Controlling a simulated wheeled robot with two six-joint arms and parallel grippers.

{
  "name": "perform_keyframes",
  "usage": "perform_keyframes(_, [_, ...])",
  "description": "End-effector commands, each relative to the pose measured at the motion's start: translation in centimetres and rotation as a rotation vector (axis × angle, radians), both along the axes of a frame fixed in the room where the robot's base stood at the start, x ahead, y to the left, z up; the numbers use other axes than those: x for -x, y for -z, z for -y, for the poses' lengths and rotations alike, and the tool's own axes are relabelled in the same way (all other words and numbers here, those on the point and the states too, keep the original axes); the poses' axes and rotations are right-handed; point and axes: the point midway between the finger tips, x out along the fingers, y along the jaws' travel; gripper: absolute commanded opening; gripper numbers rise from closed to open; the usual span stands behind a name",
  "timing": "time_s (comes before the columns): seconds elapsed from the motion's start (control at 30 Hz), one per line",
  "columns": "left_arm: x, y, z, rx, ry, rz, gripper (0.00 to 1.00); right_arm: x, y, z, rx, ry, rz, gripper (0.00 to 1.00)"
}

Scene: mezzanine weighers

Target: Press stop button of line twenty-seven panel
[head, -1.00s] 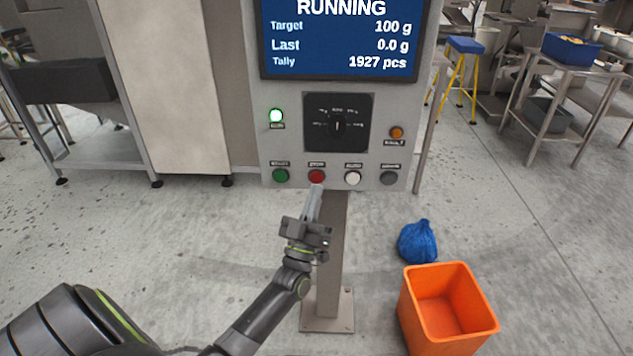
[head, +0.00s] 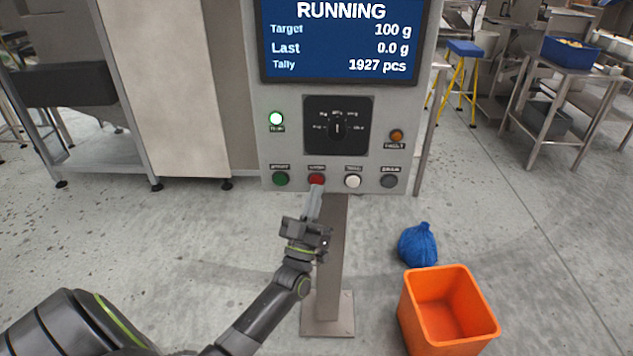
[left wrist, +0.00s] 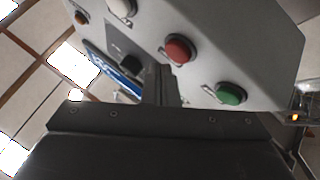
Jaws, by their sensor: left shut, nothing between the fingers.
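The grey control panel (head: 268,151) stands on a post, and its screen (head: 341,38) reads RUNNING. Along its lower edge are a green button (head: 281,179), a red button (head: 316,178), a white button (head: 353,181) and a dark grey button (head: 389,181). My left gripper (head: 315,190) is shut and empty, its tips just below and in front of the red button. In the left wrist view the red button (left wrist: 179,49) and green button (left wrist: 230,94) show beyond the fingers (left wrist: 160,85). I cannot tell whether the tips touch the panel. My right gripper is out of view.
A black rotary selector (head: 338,128) and an amber lamp (head: 396,135) sit above the buttons. An orange bin (head: 448,310) and a blue bag (head: 418,245) are on the floor at right, beside the post (head: 333,260).

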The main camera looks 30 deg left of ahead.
Motion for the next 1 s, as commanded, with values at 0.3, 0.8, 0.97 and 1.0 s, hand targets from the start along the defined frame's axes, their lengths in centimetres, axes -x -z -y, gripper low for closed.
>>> perform_keyframes(0.3, [0.01,0.01,0.0,0.0,0.0,0.0,0.0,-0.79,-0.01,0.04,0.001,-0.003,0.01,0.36])
perform_keyframes(0.8, [0.01,0.01,0.0,0.0,0.0,0.0,0.0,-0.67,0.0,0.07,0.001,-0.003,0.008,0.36])
perform_keyframes(0.97, [0.01,0.01,0.0,0.0,0.0,0.0,0.0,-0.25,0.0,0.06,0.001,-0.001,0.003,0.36])
perform_keyframes(1.0, [0.01,0.01,0.0,0.0,0.0,0.0,0.0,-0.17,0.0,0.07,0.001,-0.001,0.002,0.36])
